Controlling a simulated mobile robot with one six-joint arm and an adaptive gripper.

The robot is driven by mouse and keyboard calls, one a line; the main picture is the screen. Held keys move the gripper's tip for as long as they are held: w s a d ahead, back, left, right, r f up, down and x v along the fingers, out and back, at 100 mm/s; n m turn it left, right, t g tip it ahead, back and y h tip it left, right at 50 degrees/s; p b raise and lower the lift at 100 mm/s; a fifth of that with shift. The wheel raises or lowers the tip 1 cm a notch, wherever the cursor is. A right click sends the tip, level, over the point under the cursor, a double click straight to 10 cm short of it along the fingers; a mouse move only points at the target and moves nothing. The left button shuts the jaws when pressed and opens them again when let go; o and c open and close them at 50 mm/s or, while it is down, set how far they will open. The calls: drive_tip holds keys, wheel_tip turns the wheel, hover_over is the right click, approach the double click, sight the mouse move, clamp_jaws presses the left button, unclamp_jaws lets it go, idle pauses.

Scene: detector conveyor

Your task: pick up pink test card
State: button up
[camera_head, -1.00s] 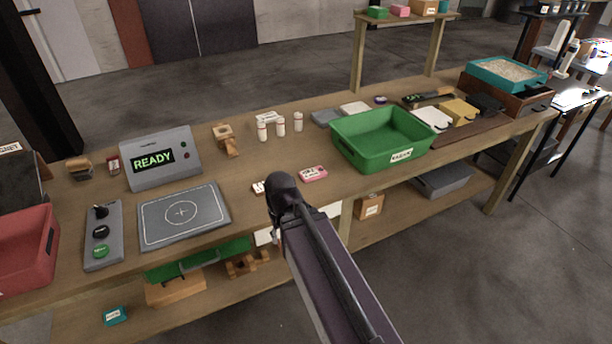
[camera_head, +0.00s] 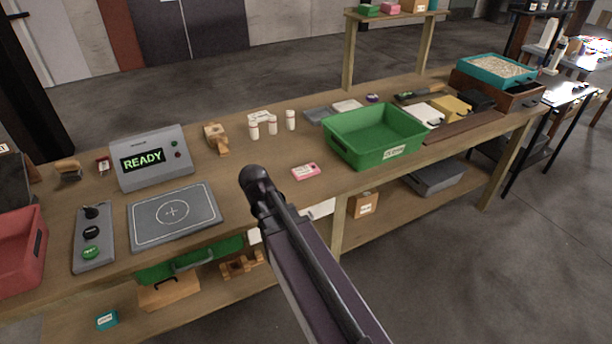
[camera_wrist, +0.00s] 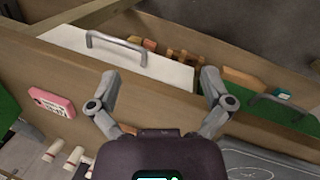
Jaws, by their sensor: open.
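The pink test card (camera_head: 306,171) lies flat on the wooden bench, between the green bin and the grey plate with a circle. A white label with dark print covers part of its top. In the wrist view the pink card (camera_wrist: 51,101) is at the left, on the bench top. My gripper (camera_wrist: 160,76) is open and empty, with its fingers spread over the bench's front edge. The card is left of the fingers there, apart from them. In the head view my arm hides the gripper.
A green bin (camera_head: 331,142) stands right of the card. Several white bottles (camera_head: 272,128) stand behind it. The grey plate (camera_head: 150,238) and READY display (camera_head: 118,183) are at the left. A white drawer front with a handle (camera_wrist: 105,65) is under the bench edge. Bench around the card is clear.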

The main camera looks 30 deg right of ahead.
sight(306, 171)
drive_tip(key=w+d+n+h+b, duration=0.1)
drive_tip(key=w+n+h, duration=0.1)
drive_tip(key=w, duration=0.2)
drive_tip(key=w+d+n+h+b, duration=0.1)
drive_tip(key=w+d+n+b, duration=0.1)
drive_tip(key=w+n, duration=0.1)
drive_tip(key=w+d+n+h+b, duration=0.1)
drive_tip(key=w+d+n+h, duration=0.1)
drive_tip(key=w, duration=0.3)
drive_tip(key=shift+d+f+n+h, duration=0.1)
drive_tip(key=shift+f+n+h, duration=0.25)
drive_tip(key=shift+n, duration=0.15)
drive_tip(key=w+r+n+h+b, duration=0.1)
drive_tip(key=w+n, duration=0.1)
drive_tip(key=w+d+r+n+h+b, duration=0.1)
drive_tip(key=w+n+h, duration=0.1)
drive_tip(key=w, duration=0.1)
drive_tip(key=w+n+h+b, duration=0.1)
drive_tip(key=w+n, duration=0.1)
drive_tip(key=w, duration=0.1)
drive_tip(key=shift+d+r+h, duration=0.25)
drive_tip(key=shift+r, duration=0.15)
drive_tip(key=shift+w+r+n+t+h, duration=0.3)
drive_tip(key=shift+w+r+n+t, duration=0.05)
drive_tip(key=shift+w+n+t, duration=0.05)
drive_tip(key=shift+d+b, duration=0.1)
drive_tip(key=shift+b, duration=0.2)
